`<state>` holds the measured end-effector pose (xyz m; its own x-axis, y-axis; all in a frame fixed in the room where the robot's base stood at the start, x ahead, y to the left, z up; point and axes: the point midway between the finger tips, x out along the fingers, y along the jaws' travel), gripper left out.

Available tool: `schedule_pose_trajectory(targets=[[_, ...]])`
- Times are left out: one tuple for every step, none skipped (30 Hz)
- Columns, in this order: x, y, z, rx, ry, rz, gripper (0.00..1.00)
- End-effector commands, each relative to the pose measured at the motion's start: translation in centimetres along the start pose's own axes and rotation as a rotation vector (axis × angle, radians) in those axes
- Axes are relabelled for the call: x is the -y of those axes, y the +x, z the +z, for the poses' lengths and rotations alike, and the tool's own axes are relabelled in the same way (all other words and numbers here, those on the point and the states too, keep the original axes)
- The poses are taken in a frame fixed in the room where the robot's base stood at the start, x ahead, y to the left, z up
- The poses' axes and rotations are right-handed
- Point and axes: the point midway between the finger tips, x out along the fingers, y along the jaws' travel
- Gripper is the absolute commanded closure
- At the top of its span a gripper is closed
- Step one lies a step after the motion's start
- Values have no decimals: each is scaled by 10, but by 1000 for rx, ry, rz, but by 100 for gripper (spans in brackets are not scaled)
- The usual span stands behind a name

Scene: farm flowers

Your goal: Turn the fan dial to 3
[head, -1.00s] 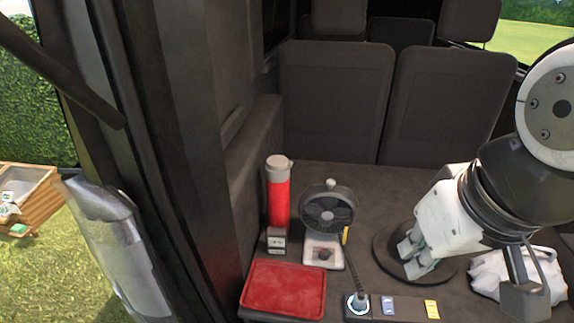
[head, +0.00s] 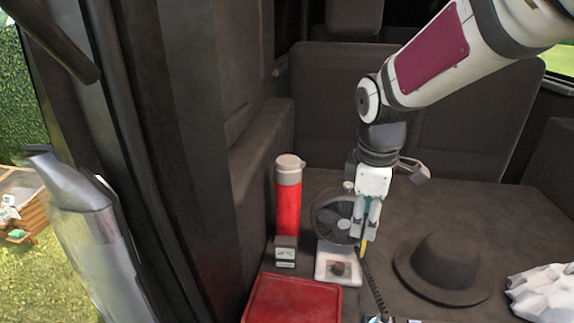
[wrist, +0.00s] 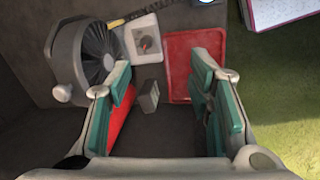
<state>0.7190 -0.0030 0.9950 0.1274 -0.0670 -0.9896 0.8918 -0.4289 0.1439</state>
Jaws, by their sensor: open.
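The fan (head: 331,216) stands on the dark cargo floor, with a round dark grille and a white base (head: 324,262). Its dial (head: 339,268) is a small dark knob on top of the base. In the wrist view the fan (wrist: 88,55) is at upper left, and the dial (wrist: 146,43) shows a reddish mark; its number is too small to read. My gripper (head: 366,232) points down just right of the fan head, partly covering it, above and apart from the dial. In the wrist view my gripper (wrist: 165,85) is open and empty, fingers wide apart.
A red bottle with a grey cap (head: 288,200) and a small grey box (head: 285,252) stand left of the fan. A red tray (head: 290,300) lies in front. A dark hat (head: 445,265) and a crumpled white thing (head: 545,292) lie right. A cable runs beside the base.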

Motion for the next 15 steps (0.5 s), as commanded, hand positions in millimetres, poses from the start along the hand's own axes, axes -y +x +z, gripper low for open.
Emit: schedule_pose_trajectory(targets=[[-11,24,-7,-1,-61,-22,53],[-16,35,-11,-3,-101,-31,53],[-22,48,-16,-7,-149,-42,53],[-27,57,-19,-11,-184,-49,53],[-30,66,-22,-16,-216,-56,53],[-35,76,-26,-21,-255,-64,53],[-38,82,-28,-25,-280,-69,53],[-40,88,-30,-29,-302,-74,53],[-43,94,-32,-34,-327,-79,53],[-44,98,-34,-36,-343,-81,53],[-45,101,-35,-39,-356,-83,53],[-46,104,-36,-41,-367,-86,53],[-47,106,-36,-42,-375,-86,53],[-48,108,-37,-43,-380,-87,53],[-48,110,-37,-44,-383,-87,53]])
